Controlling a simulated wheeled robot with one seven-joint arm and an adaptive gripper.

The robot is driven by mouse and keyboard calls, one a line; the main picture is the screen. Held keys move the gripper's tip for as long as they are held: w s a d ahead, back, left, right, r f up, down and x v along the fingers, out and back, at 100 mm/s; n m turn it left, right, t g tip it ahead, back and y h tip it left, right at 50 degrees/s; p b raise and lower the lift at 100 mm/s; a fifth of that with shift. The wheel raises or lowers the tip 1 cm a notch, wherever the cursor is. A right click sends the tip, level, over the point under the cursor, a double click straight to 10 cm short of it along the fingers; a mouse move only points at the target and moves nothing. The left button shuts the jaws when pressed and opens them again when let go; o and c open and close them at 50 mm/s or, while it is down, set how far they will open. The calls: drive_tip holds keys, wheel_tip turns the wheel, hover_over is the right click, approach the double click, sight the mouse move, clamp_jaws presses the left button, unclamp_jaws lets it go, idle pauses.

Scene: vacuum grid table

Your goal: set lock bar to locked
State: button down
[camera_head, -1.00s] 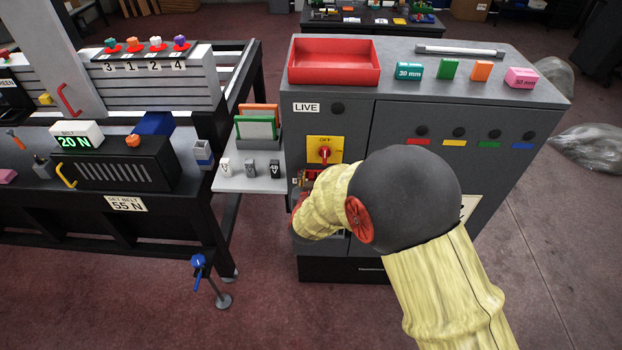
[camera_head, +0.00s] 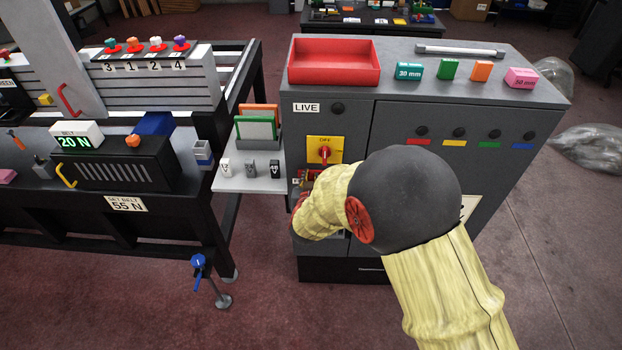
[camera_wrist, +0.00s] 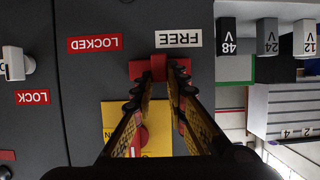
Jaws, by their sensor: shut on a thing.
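The lock bar (camera_wrist: 158,66) is a red bar with a raised grip on the dark grey cabinet front. In the wrist view, which is upside down, it lies beside the FREE label (camera_wrist: 178,39), with the LOCKED label (camera_wrist: 94,43) to the left. My gripper (camera_wrist: 157,80) has its fingertips on either side of the raised grip and is shut on it. In the head view my arm covers most of the gripper and bar, below the yellow OFF switch plate (camera_head: 336,145).
The red switch knob (camera_head: 324,152) sits just above the gripper. A red tray (camera_head: 334,77) and several coloured blocks lie on the cabinet top. A LOCK label (camera_wrist: 32,98) shows in the wrist view.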

drive_tip(key=shift+d, duration=0.1)
drive_tip(key=d+b, duration=0.1)
drive_tip(key=d, duration=0.4)
drive_tip(key=shift+d, duration=0.2)
drive_tip(key=c, duration=1.8)
unclamp_jaws()
drive_tip(key=shift+s, duration=0.1)
drive_tip(key=shift+o, duration=0.2)
drive_tip(key=v, duration=1.2)
